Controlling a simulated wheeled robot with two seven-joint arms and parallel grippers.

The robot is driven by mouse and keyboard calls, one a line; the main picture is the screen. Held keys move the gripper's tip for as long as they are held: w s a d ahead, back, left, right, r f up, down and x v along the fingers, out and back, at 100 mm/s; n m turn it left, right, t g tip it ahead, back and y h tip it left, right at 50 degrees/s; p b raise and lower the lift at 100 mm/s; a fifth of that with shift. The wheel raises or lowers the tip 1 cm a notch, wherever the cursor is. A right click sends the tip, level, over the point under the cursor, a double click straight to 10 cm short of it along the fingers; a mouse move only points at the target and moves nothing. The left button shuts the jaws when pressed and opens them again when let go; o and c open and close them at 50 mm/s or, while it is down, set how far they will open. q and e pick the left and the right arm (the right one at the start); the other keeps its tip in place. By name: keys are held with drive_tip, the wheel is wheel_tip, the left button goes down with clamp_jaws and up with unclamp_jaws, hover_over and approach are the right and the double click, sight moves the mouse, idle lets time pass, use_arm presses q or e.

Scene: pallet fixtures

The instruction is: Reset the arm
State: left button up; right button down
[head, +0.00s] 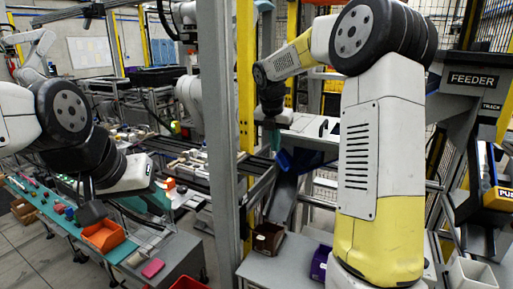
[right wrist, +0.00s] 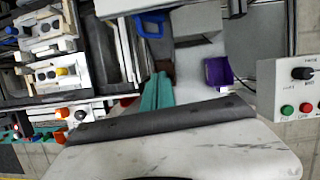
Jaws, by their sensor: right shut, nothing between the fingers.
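My right arm rises at the right of the head view and bends over to the left. Its right gripper (head: 275,138) points down beside the grey post. In the right wrist view the teal fingers of this gripper (right wrist: 156,92) are together with nothing between them. My left arm comes in from the left, and its left gripper (head: 156,200) hangs over the workbench near the orange bin. Its fingers are too small and partly hidden, so I cannot tell whether they are apart.
An orange bin (head: 104,236) and a pink block (head: 153,268) are on the left bench. A grey post (head: 219,130) stands between my arms. A brown bin (head: 268,238) and a purple bin (head: 320,262) are below my right arm. A feeder (head: 474,80) stands at right.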

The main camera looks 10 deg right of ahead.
drive_tip(key=s+a+r+m+t+y, duration=0.1)
drive_tip(key=s+m+y, duration=0.1)
drive_tip(key=s+m, duration=1.2)
drive_tip(key=s+a+r+m+t+y, duration=0.1)
drive_tip(key=s+m+t, duration=0.1)
drive_tip(key=s+m, duration=1.3)
drive_tip(key=s, duration=0.3)
drive_tip(key=shift+r+y, duration=0.25)
drive_tip(key=shift+y, duration=0.15)
